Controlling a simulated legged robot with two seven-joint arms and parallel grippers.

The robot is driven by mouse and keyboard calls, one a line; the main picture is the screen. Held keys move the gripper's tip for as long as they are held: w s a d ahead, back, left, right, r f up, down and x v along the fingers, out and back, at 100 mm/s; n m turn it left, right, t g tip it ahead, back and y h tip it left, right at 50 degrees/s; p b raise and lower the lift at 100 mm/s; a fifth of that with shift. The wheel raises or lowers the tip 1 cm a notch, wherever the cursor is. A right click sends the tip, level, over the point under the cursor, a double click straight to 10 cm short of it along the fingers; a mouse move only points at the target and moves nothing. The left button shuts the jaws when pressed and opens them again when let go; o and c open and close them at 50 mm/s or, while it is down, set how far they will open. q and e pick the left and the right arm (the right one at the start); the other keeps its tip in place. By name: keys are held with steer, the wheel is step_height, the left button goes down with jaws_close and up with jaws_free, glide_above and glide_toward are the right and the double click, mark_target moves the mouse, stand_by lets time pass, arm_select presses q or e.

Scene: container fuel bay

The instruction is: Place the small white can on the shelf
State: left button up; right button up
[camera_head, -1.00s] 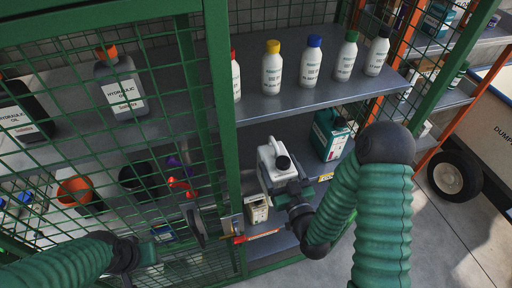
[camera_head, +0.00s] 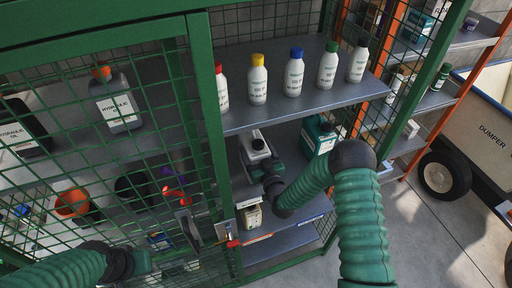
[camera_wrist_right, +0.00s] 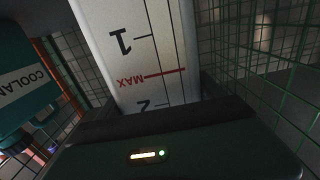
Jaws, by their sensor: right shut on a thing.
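In the right wrist view the can (camera_wrist_right: 145,50) fills the space between the jaws and shows a scale with a red MAX line. A lower shelf (camera_head: 312,219) with labels on its front edge lies beneath; whether the can touches a surface cannot be told. My left gripper (camera_head: 143,262) is low on the left by the mesh door, and its jaws are unclear.
A teal coolant container (camera_head: 318,136) stands close to the can's right and shows in the wrist view (camera_wrist_right: 28,80). A pale container (camera_head: 251,217) stands below my right gripper. Several white bottles (camera_head: 293,75) line the shelf above. Green mesh (camera_head: 150,150) borders the left.

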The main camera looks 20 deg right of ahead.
steer(key=shift+w+d+f, duration=0.1)
steer(key=shift+w+f, duration=0.15)
steer(key=o, duration=1.6)
steer(key=shift+s+f, duration=0.1)
steer(key=shift+f, duration=0.05)
steer(key=o, duration=0.5)
steer(key=shift+s+a+r, duration=0.2)
steer(key=shift+a, duration=0.05)
